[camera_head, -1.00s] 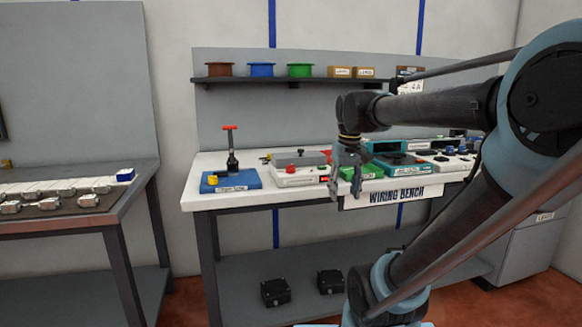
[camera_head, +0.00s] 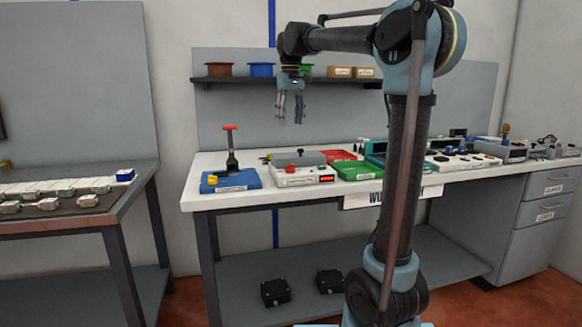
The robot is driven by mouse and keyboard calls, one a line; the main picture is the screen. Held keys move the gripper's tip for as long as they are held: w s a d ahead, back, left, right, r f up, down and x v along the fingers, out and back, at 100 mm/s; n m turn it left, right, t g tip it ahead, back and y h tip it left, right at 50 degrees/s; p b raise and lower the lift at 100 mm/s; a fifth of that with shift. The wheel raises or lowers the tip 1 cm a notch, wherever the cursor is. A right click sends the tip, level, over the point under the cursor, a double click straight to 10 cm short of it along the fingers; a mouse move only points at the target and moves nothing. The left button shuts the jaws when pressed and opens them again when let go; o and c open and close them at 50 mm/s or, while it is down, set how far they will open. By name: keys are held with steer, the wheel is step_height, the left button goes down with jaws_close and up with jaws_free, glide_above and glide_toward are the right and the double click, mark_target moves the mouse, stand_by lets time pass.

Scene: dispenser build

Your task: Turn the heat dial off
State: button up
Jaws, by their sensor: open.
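My gripper (camera_head: 290,119) hangs open and empty, fingers down, in front of the back panel and well above the bench. Below it on the bench is a white unit (camera_head: 291,179) with a grey top (camera_head: 299,158) and a lit red display (camera_head: 327,178). A blue block (camera_head: 231,181) with a red-handled black lever (camera_head: 231,149) stands to the left of the white unit.
Green (camera_head: 356,169) and red (camera_head: 338,155) trays lie right of the white unit. My upright arm hides part of the bench beyond. More devices (camera_head: 512,149) stand at the right.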

mark_target(290, 169)
step_height(290, 169, down, 17)
steer(key=shift+f, duration=0.15)
stand_by(0.5)
steer(key=c, duration=1.1)
